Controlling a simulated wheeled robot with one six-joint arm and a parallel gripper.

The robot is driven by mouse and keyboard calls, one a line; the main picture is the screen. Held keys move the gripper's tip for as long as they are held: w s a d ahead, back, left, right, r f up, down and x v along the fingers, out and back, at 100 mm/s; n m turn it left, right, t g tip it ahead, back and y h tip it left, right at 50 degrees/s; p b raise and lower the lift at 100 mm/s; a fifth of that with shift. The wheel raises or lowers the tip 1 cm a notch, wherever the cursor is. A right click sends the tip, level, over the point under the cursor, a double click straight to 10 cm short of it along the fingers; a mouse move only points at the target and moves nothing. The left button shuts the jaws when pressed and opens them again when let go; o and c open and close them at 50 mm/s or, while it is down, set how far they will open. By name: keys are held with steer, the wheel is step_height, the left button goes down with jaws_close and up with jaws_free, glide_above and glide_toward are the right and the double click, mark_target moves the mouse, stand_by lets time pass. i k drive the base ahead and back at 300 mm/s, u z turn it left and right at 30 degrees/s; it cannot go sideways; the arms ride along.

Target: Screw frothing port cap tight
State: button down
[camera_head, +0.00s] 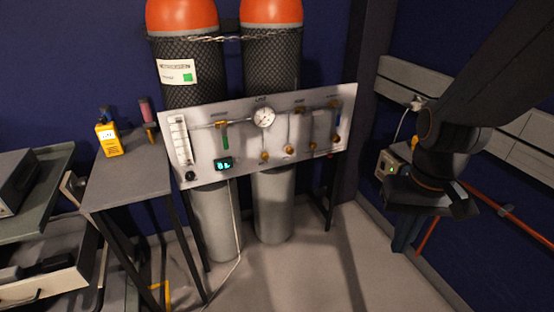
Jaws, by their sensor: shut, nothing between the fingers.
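A pale panel (245,175) is mounted in front of two tall cylinders. Several small brass fittings sit along its lower right, one of them a brass fitting (264,156) below the round gauge. A dark round knob (190,175) is at the panel's lower left. I cannot tell which of these, if any, is the frothing port cap; no label for it is readable. My gripper (405,241) points down at the right, below my dark arm, well to the right of the panel and apart from it. It is shut and empty. Its fingertips are small and dark.
Two mesh-wrapped cylinders (273,70) with orange tops stand behind the panel, a chain across them. A grey side table (135,178) at left holds a yellow meter (109,140). A small box (391,164) with a green light is beside my arm. The floor (320,270) ahead is largely clear.

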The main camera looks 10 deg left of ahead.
mark_target(290, 151)
steer(key=u, duration=1.75)
steer(key=i, duration=0.35)
steer(key=z, duration=1.9)
